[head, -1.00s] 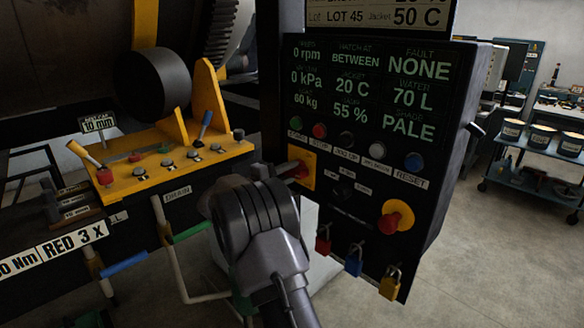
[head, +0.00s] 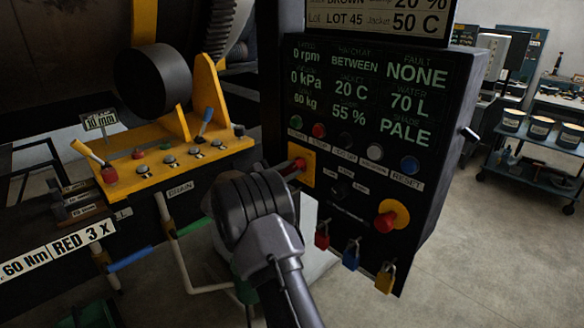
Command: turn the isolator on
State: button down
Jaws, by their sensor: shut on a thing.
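The isolator is a red handle (head: 298,165) on a yellow plate (head: 308,181), at the left side of the black control panel (head: 430,95). My gripper (head: 287,171) reaches it from the lower left and is shut on the red handle. My wrist hides the jaws and part of the handle, so I cannot tell the handle's exact angle. The panel display reads 0 rpm, 0 kPa and fault NONE.
A red mushroom button (head: 386,221) on a yellow disc sits right of the isolator. Red, blue and yellow padlocks (head: 351,256) hang along the panel's lower edge. A yellow lever bench (head: 150,178) stands at left, above pipes. Open floor lies at right.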

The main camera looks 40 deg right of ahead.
dwell(0.5)
jog(key=c, duration=1.2)
grip_release()
jog(key=shift+c, duration=0.2)
jog(key=s+a+p, duration=0.1)
jog(key=a, duration=1.6)
jog(key=shift+s+a+p, duration=0.2)
jog(key=shift+p, duration=0.15)
